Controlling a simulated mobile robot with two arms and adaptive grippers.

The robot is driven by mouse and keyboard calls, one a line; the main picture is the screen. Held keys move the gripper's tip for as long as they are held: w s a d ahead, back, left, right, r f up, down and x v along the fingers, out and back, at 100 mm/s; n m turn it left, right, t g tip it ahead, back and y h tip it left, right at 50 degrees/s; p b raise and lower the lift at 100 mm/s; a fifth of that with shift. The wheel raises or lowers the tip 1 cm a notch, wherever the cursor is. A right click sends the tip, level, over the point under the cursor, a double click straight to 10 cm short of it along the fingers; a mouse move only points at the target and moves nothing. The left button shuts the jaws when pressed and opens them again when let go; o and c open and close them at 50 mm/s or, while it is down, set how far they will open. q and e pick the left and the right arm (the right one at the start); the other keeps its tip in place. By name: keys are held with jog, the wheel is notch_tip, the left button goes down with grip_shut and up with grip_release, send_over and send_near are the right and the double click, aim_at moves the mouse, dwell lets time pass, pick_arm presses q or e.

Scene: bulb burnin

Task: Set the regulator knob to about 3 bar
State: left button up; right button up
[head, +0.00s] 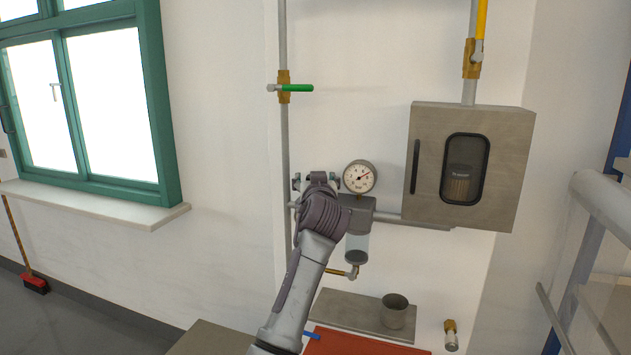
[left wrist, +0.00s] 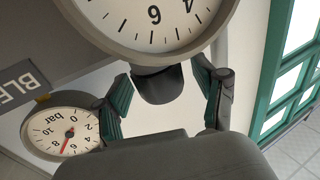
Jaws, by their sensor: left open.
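The pressure gauge (head: 360,176) is a round white dial with a red needle on the regulator unit (head: 357,212). It also shows in the left wrist view (left wrist: 64,134), marked bar, turned over, its needle between 6 and 8. A dark rounded part (left wrist: 160,86), which looks like the regulator knob, shows between my left fingers. My left gripper (left wrist: 164,74) is open around it, one green-padded finger on each side; I cannot tell whether they touch it. In the head view my left gripper (head: 318,183) is at the regulator's left end, and the wrist hides the knob. My right gripper is out of view.
A larger dial (left wrist: 150,22) is cut off close above the fingers. A grey cabinet (head: 466,165) hangs at right. A green-handled valve (head: 285,87) sits on the vertical pipe. Below are a metal shelf (head: 345,313), a cup (head: 395,311) and a red surface (head: 365,343).

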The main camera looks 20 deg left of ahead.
pick_arm(q)
jog(key=shift+s, duration=0.1)
jog(key=v, duration=1.2)
